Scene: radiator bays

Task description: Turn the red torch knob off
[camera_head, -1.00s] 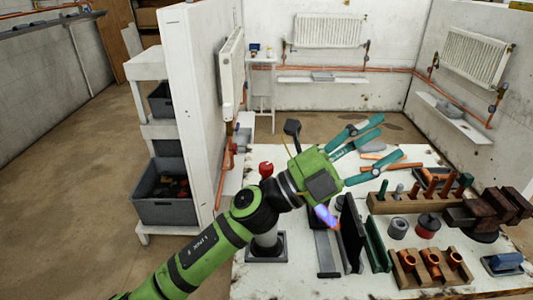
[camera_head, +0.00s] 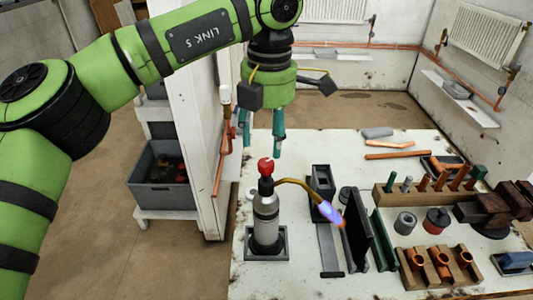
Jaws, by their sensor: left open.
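The torch (camera_head: 266,212) stands upright as a grey bottle in a dark square holder (camera_head: 282,250) at the table's left. The red knob (camera_head: 266,166) sits on top of it. A curved brass tube leads right to a blue-violet flame (camera_head: 328,211) with an orange tip, so the torch is lit. My left gripper (camera_head: 262,148) points down with its teal fingers apart and empty. In the picture it is just above the red knob, and I see no contact. How far apart they are in depth is hard to tell. My right gripper is not in view.
Dark upright plates (camera_head: 357,230) stand at the flame's tip. A wooden rack (camera_head: 390,200) and a block with copper fittings (camera_head: 410,277) fill the table's right. A white partition (camera_head: 205,180) with a copper pipe (camera_head: 222,165) stands close left of the table (camera_head: 300,146).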

